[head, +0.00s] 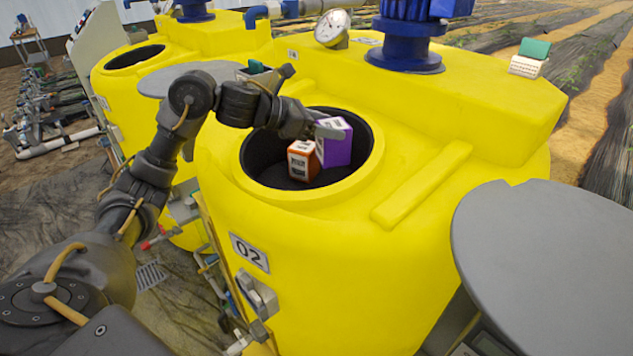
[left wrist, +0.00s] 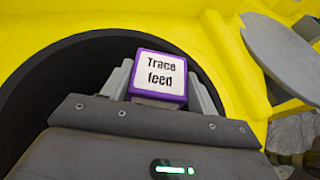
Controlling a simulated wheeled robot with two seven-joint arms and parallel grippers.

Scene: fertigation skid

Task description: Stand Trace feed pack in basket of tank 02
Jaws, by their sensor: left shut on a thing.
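The Trace feed pack (head: 337,147) is a purple box with a white label on top. Its label reads "Trace feed" in the left wrist view (left wrist: 160,75). My left gripper (head: 325,130) is shut on it, with a finger on each side, over the round opening of yellow tank 02 (head: 330,270). The pack looks about upright, with its lower part within the opening's outline. An orange-and-white pack (head: 302,160) stands in the dark basket (head: 262,165) just left of it. Whether the purple pack touches the basket floor or the orange pack, I cannot tell. My right gripper is not in view.
A blue motor (head: 405,45) and a gauge (head: 332,27) rise behind the opening. Round grey lids lie at left (head: 165,80) and right (head: 545,265). A green-and-white item (head: 530,60) sits at the tank's back right. Another yellow tank (head: 180,45) stands behind left.

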